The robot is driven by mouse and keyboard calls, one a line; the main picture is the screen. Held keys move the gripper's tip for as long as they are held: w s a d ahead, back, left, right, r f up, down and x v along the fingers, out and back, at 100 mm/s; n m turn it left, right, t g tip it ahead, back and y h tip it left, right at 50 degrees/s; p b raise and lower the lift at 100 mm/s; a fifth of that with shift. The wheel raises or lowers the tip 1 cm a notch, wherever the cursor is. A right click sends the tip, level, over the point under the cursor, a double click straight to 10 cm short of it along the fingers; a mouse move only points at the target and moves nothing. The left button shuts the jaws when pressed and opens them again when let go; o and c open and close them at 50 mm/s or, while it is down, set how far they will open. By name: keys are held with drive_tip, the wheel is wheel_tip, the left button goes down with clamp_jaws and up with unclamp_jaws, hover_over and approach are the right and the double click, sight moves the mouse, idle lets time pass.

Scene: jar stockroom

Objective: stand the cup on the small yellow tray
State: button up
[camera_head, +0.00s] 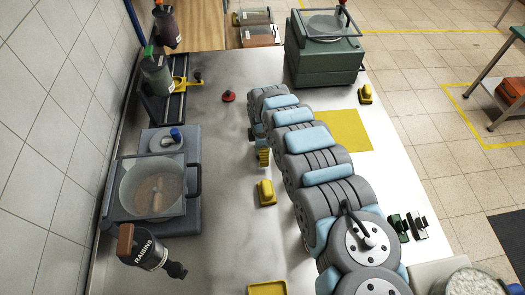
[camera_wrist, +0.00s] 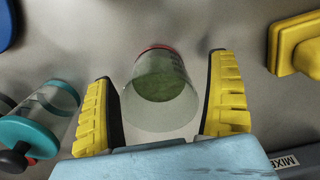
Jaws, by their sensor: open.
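A clear cup (camera_wrist: 160,88) with a green inside and a red edge at its far end shows between my fingers in the wrist view. My gripper (camera_wrist: 165,100) is open, with one yellow-padded finger on each side of the cup and a visible gap at each side. In the head view my gripper (camera_head: 263,156) is low over the table's middle, partly hidden by my arm, and I cannot make out the cup there. A small yellow tray (camera_head: 268,289) is cut off by the bottom edge of the head view.
A yellow block (camera_head: 266,193) stands near my gripper; a yellow piece (camera_wrist: 296,45) shows in the wrist view. A teal-lidded jar (camera_wrist: 45,118) lies left of my fingers. A scale with a bowl (camera_head: 152,188) is left. A flat yellow mat (camera_head: 345,130) lies beyond my arm.

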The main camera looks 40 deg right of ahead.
drive_tip(key=shift+f, duration=0.2)
drive_tip(key=c, duration=1.4)
